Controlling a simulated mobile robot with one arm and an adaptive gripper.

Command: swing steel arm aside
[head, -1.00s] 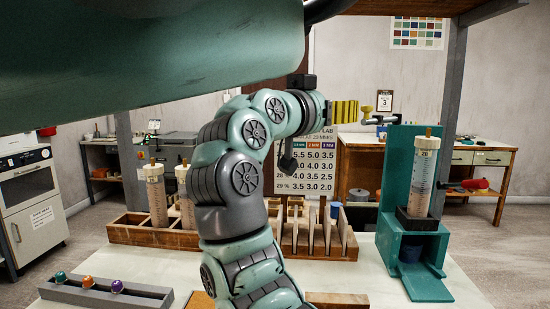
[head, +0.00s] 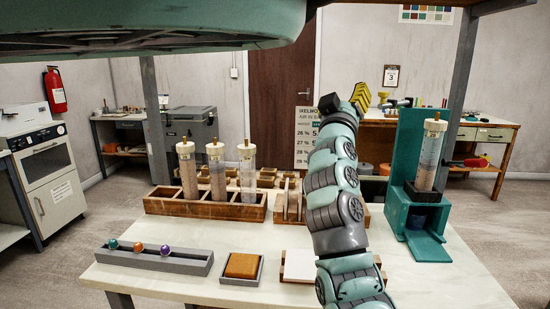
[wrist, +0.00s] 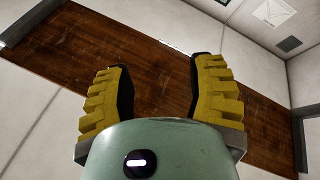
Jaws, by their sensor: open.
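The teal stand (head: 407,150) is on the right of the bench in the head view and holds an upright capped tube (head: 430,155). The steel arm does not show in the wrist view.
A wooden rack (head: 205,208) holds several capped tubes. A grey rail (head: 160,260) with coloured balls and a small tray with a brown pad (head: 242,266) are at the front. A chart (head: 307,137) is behind my arm. An overhead beam crosses the top right.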

